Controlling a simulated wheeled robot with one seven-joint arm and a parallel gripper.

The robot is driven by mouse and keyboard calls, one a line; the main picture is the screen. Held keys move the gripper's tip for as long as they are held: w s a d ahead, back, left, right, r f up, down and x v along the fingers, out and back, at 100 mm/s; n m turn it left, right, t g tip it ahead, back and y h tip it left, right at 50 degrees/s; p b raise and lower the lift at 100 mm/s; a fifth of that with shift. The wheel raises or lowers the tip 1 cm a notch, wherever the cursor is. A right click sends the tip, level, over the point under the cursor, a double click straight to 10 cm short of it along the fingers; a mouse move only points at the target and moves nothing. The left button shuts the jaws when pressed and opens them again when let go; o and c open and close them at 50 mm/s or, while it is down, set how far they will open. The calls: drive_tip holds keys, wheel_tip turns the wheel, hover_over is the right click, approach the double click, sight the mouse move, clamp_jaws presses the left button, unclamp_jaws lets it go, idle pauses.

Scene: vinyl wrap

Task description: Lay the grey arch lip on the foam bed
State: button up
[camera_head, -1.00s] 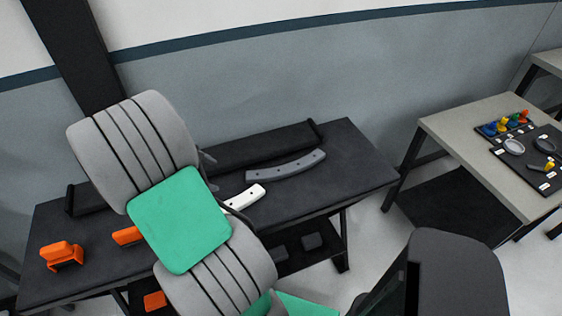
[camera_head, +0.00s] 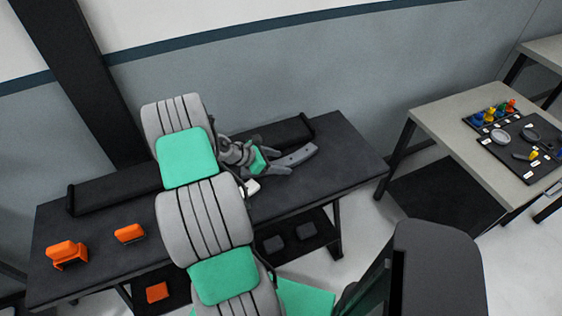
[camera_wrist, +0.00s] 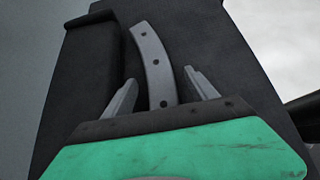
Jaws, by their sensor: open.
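The grey arch lip (camera_head: 300,155), a curved strip with small dark holes, lies on the dark table (camera_head: 345,165). My gripper (camera_head: 278,166) is over its near-left part, which is partly hidden in the head view. In the wrist view, the open fingers (camera_wrist: 160,80) stand either side of the grey arch lip (camera_wrist: 153,52), which runs up between them. No contact shows. I cannot tell for sure which dark surface is the foam bed; a long black piece (camera_head: 125,187) with raised ends lies along the table's back.
A white curved piece (camera_head: 252,187) lies beside the grey one, partly hidden by my arm. Orange tools (camera_head: 67,254) and (camera_head: 130,233) stand at the table's left. A pale table (camera_head: 450,125) with small items stands at right.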

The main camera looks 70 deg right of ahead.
clamp_jaws()
idle(0.7)
